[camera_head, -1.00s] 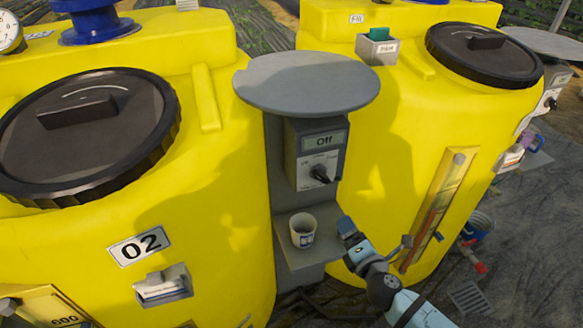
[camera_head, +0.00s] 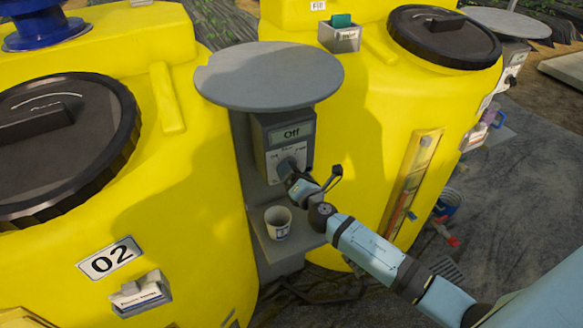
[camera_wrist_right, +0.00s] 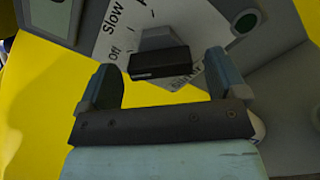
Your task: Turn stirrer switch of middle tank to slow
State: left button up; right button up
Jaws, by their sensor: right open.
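The stirrer switch box (camera_head: 266,135) is mounted on a grey post beside the yellow tank marked 02 (camera_head: 110,257). Its display (camera_head: 292,132) reads "Off". In the right wrist view, the black switch knob (camera_wrist_right: 160,64) sits on a light dial plate (camera_wrist_right: 110,30) with "Slow" and "Off" printed on it. My right gripper (camera_head: 291,173) is at the box, covering the knob in the head view. In the wrist view my right gripper (camera_wrist_right: 165,78) is open, with one finger at each side of the knob and a visible gap to it. My left gripper is not in view.
A round grey cover (camera_head: 268,74) overhangs the box. A white cup (camera_head: 278,222) stands on a small shelf below my right gripper. Another yellow tank (camera_head: 375,100) with a black lid (camera_head: 443,36) stands to the right.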

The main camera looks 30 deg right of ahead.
jog(key=shift+w, duration=1.1)
jog(key=c, duration=0.9)
